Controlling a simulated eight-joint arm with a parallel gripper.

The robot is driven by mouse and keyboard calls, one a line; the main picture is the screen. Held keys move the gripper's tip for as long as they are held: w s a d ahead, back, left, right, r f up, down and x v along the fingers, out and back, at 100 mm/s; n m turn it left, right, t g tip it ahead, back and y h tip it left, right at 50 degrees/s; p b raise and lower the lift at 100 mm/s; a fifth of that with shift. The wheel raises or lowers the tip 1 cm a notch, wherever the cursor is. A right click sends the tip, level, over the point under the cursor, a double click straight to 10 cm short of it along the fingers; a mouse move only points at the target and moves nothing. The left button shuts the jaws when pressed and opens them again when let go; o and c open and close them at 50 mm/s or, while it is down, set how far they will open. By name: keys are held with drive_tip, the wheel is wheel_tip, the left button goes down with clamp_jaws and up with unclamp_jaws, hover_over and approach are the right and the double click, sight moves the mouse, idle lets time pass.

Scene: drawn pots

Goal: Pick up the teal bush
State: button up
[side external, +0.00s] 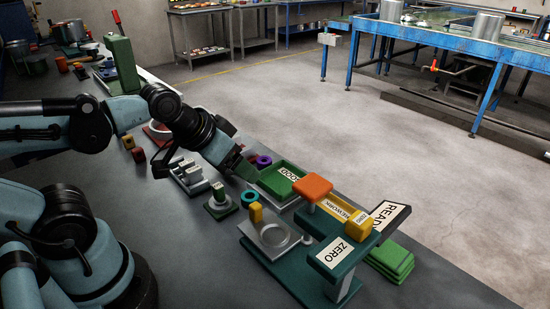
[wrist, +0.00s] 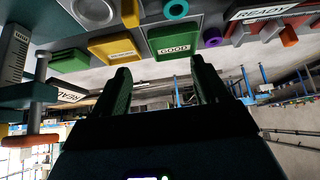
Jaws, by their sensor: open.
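The teal bush (side external: 249,197) is a small ring lying on the grey bench, between a green peg on a base and the green tray. It also shows at the top edge of the wrist view (wrist: 176,9), partly cut off. My gripper (side external: 243,168) is above the bench, behind the bush in the side view and apart from it. In the wrist view my gripper (wrist: 160,75) has its two dark green fingers spread, with nothing between them.
A purple ring (side external: 263,161) lies near my gripper. A green tray marked GOOD (side external: 283,175) stands right of the bush. A green peg (side external: 218,190) and a yellow peg (side external: 256,212) stand close by.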

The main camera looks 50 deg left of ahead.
drive_tip(key=m+g, duration=0.3)
drive_tip(key=g, duration=0.4)
approach(251, 193)
drive_tip(key=f, duration=0.3)
drive_tip(key=shift+s+d+f, duration=0.1)
drive_tip(key=shift+s+f, duration=0.1)
drive_tip(key=shift+f, duration=0.2)
drive_tip(key=shift+w+d+f, duration=0.1)
drive_tip(key=shift+d+f, duration=0.1)
drive_tip(key=shift+f, duration=0.75)
drive_tip(key=shift+d+f, duration=0.15)
drive_tip(key=shift+f, duration=1.55)
drive_tip(key=c, duration=1.1)
